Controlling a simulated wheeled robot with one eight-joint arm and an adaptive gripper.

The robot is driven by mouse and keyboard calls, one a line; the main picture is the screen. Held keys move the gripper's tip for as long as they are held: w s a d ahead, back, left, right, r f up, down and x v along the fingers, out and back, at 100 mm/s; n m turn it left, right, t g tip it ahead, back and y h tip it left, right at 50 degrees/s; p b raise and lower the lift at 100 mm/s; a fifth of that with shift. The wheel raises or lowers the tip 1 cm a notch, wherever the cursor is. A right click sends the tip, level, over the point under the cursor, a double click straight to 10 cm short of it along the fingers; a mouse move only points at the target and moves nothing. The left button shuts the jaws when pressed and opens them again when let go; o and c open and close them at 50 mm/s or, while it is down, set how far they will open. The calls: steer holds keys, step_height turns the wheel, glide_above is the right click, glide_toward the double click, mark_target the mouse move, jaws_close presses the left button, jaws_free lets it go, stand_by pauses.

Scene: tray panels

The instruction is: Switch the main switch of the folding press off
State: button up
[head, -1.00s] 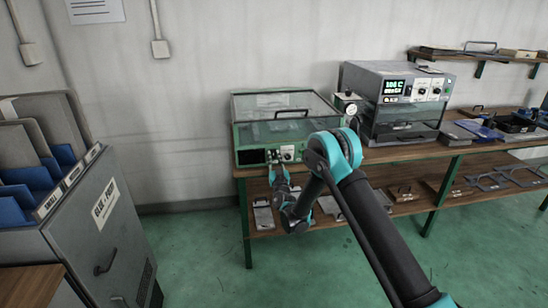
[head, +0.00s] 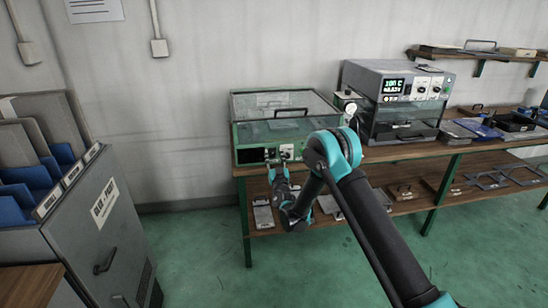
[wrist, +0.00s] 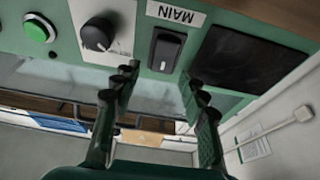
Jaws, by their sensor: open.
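The folding press, a green-framed box with a clear lid (head: 262,106), stands at the left end of the bench. In the wrist view, which is turned over, its green front panel carries a black main switch (wrist: 166,50) beside a "MAIN" label (wrist: 176,14). I cannot tell the switch's position. My gripper (wrist: 160,80) is open and empty, with its fingertips to either side of the switch and just short of it in the picture. I cannot tell whether they touch the panel. In the head view my gripper (head: 277,166) is at the panel's lower edge, partly hiding it.
A black knob (wrist: 98,34) and a green button (wrist: 39,30) sit on the same panel beside the switch. A grey oven-like machine (head: 398,78) stands to the right on the wooden bench (head: 440,150). A grey cabinet (head: 100,225) is at left. Green floor between is clear.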

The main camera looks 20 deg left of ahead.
step_height(320, 180, up, 10)
steer(key=shift+f, duration=0.25)
stand_by(0.4)
